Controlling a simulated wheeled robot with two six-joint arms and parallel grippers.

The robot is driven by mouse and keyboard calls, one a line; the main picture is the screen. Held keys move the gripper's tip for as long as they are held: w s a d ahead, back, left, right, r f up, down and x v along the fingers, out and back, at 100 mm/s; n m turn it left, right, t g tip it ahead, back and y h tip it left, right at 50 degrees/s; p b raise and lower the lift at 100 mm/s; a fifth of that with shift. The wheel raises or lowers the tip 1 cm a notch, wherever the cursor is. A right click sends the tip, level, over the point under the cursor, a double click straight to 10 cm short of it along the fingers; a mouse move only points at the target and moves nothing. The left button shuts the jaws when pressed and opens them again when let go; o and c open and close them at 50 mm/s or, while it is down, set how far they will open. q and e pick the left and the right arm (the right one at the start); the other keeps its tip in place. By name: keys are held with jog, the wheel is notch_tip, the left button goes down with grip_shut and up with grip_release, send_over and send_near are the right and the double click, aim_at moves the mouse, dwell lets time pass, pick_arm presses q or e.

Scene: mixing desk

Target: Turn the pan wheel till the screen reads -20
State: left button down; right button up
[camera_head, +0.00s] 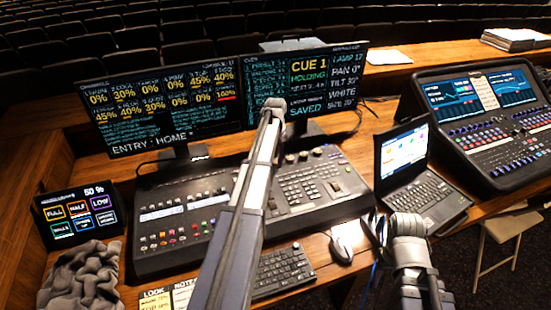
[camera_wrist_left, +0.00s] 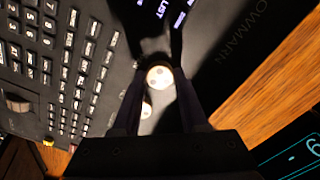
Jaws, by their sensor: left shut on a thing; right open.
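My left gripper (camera_head: 272,108) reaches over the console (camera_head: 160,225). In the left wrist view its fingers (camera_wrist_left: 157,75) are closed around a pale, round-topped wheel (camera_wrist_left: 158,77). A second pale round top (camera_wrist_left: 146,108) shows between the fingers. No label is readable there, so I cannot tell from the pictures which wheel is the pan wheel. In the head view several small pale wheels (camera_head: 303,156) stand at the console's far edge, partly beside my arm. The right monitor (camera_head: 300,85) reads PAN 0°. My right gripper (camera_head: 376,228) is open and empty near the mouse.
The left monitor (camera_head: 160,100) stands behind the console. A laptop (camera_head: 415,175) and a second console (camera_head: 485,120) are at the right. A mouse (camera_head: 341,249), keyboard (camera_head: 283,272), small touch screen (camera_head: 78,215) and crumpled grey cloth (camera_head: 80,277) lie around the front.

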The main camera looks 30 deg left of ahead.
pick_arm(q)
jog(key=n, duration=0.4)
jog(key=shift+n, duration=1.8)
jog(key=shift+c, duration=2.2)
grip_release()
jog(key=shift+r, duration=0.15)
